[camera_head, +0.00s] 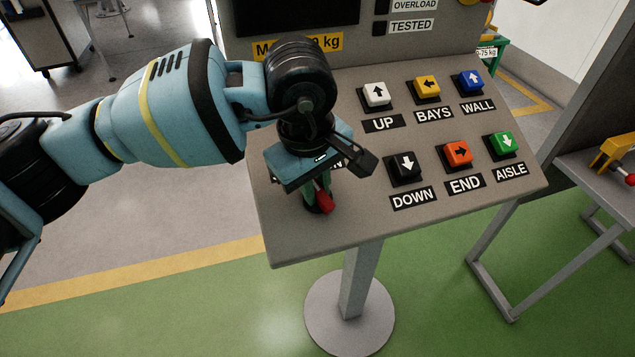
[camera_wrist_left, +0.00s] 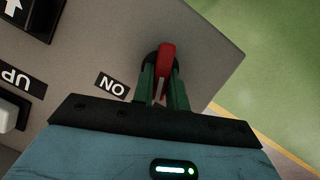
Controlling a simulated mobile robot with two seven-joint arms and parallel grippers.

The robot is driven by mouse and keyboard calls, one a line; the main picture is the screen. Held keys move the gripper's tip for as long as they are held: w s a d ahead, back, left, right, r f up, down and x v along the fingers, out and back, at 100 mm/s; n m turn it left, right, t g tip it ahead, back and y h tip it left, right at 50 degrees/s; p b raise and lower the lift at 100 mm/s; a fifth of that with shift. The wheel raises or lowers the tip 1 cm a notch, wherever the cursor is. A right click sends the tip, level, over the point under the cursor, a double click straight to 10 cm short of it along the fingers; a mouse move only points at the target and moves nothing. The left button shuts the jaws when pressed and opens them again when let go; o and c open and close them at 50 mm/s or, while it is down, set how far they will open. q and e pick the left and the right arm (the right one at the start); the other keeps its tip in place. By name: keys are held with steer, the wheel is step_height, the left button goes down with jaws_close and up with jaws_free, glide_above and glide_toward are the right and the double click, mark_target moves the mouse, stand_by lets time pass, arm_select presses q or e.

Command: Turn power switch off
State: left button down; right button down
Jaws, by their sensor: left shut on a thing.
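The power switch is a red lever (camera_head: 324,203) on a dark round base at the left end of the sloped grey control panel (camera_head: 330,242). My left gripper (camera_head: 317,197) reaches down over it from above and hides much of it. In the left wrist view the red lever (camera_wrist_left: 167,62) stands between the two green fingers (camera_wrist_left: 163,88), which are shut on it. An "ON" label (camera_wrist_left: 112,86) lies beside the switch. My right gripper is not in view.
Several push buttons, such as the white UP button (camera_head: 376,95) and the black DOWN button (camera_head: 405,166), sit right of my left gripper. A dark screen (camera_head: 295,15) stands behind. A grey table (camera_head: 600,185) is at the right.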

arm_select(q)
steer(key=shift+s+a+n+t+h, duration=0.1)
steer(key=shift+n+t+h, duration=0.2)
steer(key=shift+n, duration=1.2)
steer(key=c, duration=1.4)
jaws_free()
steer(key=v, duration=0.7)
steer(key=shift+r, duration=0.35)
steer(key=shift+s+a, duration=0.1)
